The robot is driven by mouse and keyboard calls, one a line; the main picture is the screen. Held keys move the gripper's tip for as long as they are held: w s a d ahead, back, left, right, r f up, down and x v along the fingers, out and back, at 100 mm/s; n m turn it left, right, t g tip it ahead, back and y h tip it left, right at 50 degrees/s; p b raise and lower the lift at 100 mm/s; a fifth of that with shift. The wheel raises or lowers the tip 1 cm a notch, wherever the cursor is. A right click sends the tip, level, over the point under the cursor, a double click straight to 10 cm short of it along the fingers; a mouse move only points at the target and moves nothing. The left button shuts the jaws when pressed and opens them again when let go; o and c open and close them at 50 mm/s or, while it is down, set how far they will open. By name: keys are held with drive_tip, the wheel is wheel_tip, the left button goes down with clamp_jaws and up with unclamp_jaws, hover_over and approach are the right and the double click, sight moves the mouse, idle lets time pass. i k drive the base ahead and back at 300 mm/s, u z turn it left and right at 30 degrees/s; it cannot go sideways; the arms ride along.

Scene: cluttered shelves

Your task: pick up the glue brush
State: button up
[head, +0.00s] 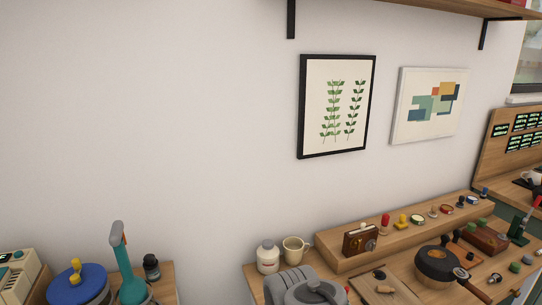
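I cannot make out the glue brush for certain in the head view. A thin red-tipped stick (533,210) stands tilted in or beside a dark green holder (517,231) at the right edge, but I cannot tell what it is. Several small items lie on the wooden bench (255,284) at the lower right, many too small to identify. My gripper is not in view.
A raised wooden ledge (335,264) along the wall holds small stamps and tins. A white jar (267,257) and a cream mug (295,249) stand left of it. A blue-lidded pot (77,283) stands lower left. A gap separates the benches.

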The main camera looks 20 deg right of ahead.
sight(483, 195)
drive_tip(key=z, duration=0.5)
drive_tip(key=k, duration=0.65)
drive_tip(key=z, duration=1.1)
drive_tip(key=i, duration=1.15)
drive_tip(key=z, duration=0.75)
drive_tip(key=k, duration=1.1)
drive_tip(key=z, duration=0.95)
drive_tip(key=i, duration=2.25)
drive_tip(key=u, duration=0.55)
drive_tip(key=i, duration=1.2)
drive_tip(key=u, duration=1.6)
drive_tip(key=i, duration=0.95)
drive_tip(key=u, duration=0.85)
